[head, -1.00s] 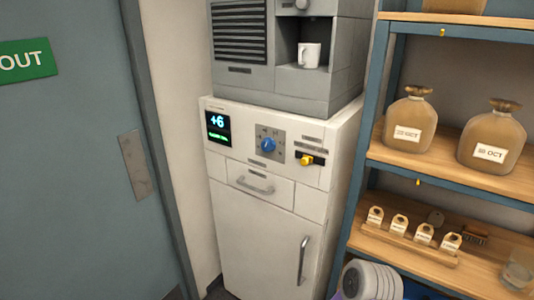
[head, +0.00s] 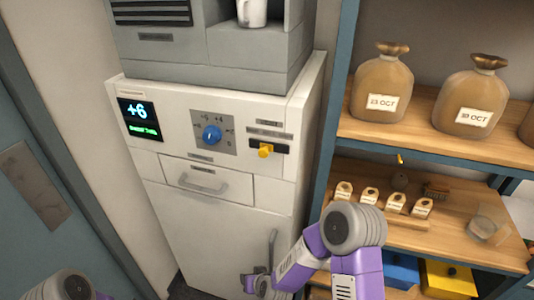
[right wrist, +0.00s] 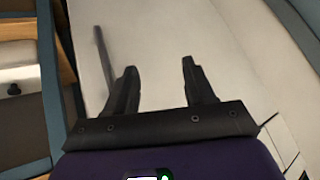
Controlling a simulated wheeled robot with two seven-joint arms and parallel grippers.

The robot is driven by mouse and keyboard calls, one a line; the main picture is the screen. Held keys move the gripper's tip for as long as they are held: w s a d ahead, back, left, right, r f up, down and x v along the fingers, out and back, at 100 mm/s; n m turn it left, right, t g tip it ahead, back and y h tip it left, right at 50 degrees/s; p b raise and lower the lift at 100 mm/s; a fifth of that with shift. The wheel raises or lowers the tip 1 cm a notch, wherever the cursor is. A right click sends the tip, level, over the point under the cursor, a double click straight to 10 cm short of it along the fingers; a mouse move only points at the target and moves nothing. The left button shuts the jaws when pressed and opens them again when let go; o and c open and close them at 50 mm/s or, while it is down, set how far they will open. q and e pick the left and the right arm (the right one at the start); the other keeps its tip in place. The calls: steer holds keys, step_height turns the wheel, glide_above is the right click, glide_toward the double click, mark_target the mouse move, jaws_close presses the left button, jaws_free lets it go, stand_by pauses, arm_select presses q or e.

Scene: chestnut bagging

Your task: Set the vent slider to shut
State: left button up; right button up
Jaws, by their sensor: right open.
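The vent slider is a yellow knob (head: 265,150) in a short black slot (head: 283,147) on the upper right of the white cabinet's front panel. The knob sits a little left of the slot's middle. The small labels around it are too small to read. My right gripper (head: 256,281) is low in front of the cabinet door, well below the slider and touching nothing that I can see. In the right wrist view its two black fingers (right wrist: 159,66) are apart and empty, with the white cabinet beyond. My left gripper is out of view; only part of my left arm shows.
A blue dial (head: 212,134) and a display reading +6 (head: 140,118) are left of the slider. A drawer handle (head: 203,183) and a vertical door handle (head: 272,248) stick out below. A shelf unit (head: 335,110) with bags stands close on the right.

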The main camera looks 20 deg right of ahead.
steer(key=w+r+t+h, duration=0.25)
steer(key=w+r, duration=0.25)
steer(key=r, duration=0.5)
steer(key=w+r+t+h, duration=0.1)
steer(key=w+r+t, duration=0.3)
steer(key=r, duration=0.6)
steer(key=m+t+h+b, duration=0.2)
steer(key=m+h, duration=0.1)
steer(key=h, duration=0.2)
glide_toward(263, 154)
steer(key=w+a+f, duration=0.3)
steer(key=w+f, duration=0.4)
steer(key=f, duration=0.1)
steer(key=s+d+r+m+g+h, duration=0.15)
steer(key=s+r+h, duration=0.25)
steer(key=r, duration=0.4)
steer(key=shift+m+y, duration=0.25)
steer(key=shift+m, duration=0.1)
steer(key=x, duration=0.7)
steer(key=shift+s+d+f, duration=0.1)
steer(key=shift+d+f, duration=0.05)
steer(key=shift+d, duration=0.2)
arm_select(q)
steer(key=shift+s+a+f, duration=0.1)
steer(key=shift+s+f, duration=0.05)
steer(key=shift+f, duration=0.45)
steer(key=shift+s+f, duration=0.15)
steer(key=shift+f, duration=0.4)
arm_select(e)
steer(key=shift+c, duration=0.5)
